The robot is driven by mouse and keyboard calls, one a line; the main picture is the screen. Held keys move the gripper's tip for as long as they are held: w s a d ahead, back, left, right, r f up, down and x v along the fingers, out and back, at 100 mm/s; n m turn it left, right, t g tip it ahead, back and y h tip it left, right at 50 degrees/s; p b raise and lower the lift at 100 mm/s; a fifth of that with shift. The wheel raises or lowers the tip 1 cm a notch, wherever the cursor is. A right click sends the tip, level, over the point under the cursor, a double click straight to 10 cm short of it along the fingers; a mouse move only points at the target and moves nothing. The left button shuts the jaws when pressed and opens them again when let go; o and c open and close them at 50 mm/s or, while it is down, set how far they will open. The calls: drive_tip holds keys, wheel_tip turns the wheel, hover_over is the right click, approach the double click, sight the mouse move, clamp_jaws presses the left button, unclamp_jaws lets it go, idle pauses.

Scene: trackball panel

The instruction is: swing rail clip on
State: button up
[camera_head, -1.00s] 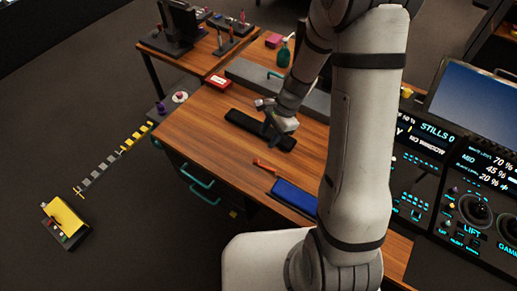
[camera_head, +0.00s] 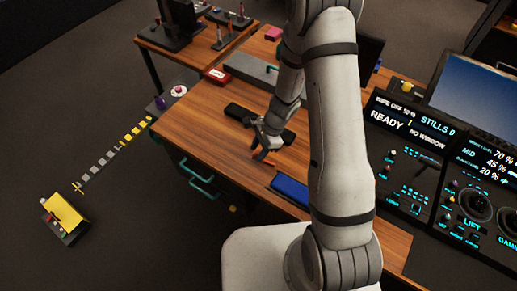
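I cannot make out for certain which thing is the rail clip. My gripper (camera_head: 259,149) is low over the wooden desk (camera_head: 205,125), at the near side of a long black bar (camera_head: 240,113). A small orange-red piece (camera_head: 265,160) lies on the desk right by the fingertips. The gripper partly covers this piece, and I cannot tell whether they touch. The fingers are too small and dark to show whether they are open or shut. My arm hides part of the desk's right side.
A blue block (camera_head: 290,188) lies near the desk's front edge. A red box (camera_head: 217,75) and a grey raised strip (camera_head: 252,70) are at the back. A control console (camera_head: 415,150) with lit screens stands at the right. The desk's left part is clear.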

drive_tip(key=shift+c, duration=0.2)
clamp_jaws()
idle(0.4)
